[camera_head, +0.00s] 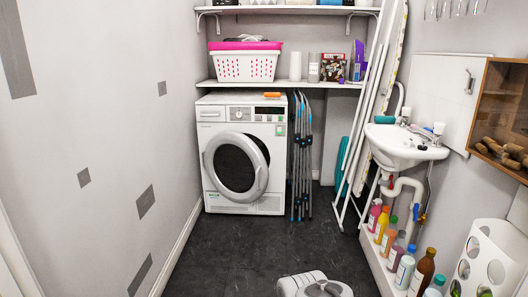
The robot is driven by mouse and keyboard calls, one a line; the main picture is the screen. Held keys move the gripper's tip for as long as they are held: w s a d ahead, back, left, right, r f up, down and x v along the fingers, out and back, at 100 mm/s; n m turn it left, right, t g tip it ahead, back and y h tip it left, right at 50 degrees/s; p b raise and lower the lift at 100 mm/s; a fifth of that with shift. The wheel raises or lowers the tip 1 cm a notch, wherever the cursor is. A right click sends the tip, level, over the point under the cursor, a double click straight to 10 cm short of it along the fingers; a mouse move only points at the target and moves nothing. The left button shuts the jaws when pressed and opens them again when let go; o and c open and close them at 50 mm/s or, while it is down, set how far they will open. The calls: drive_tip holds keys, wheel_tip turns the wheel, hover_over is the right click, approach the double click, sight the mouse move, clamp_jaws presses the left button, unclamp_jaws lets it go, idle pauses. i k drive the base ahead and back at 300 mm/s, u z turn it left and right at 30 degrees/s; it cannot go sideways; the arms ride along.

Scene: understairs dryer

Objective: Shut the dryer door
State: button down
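The white dryer (210,118) stands against the back wall, under the lower shelf. Its round door (212,165) has a grey-silver ring and a dark window, and sits in the middle of the dryer's front. The door looks slightly ajar, with a dark strip along its upper right edge; how wide the gap is I cannot tell. My gripper is not in view. A white and grey part of my own body (315,286) shows at the bottom edge, well short of the dryer.
Dark floor (260,245) before the dryer is clear. A folded drying rack (301,155) stands close at the dryer's right. An ironing board (378,85) leans beside it.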

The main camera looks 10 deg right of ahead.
sight(234, 164)
drive_tip(key=z, duration=0.05)
drive_tip(key=i, duration=0.95)
drive_tip(key=u, duration=0.8)
drive_tip(key=i, duration=0.95)
drive_tip(key=u, duration=0.75)
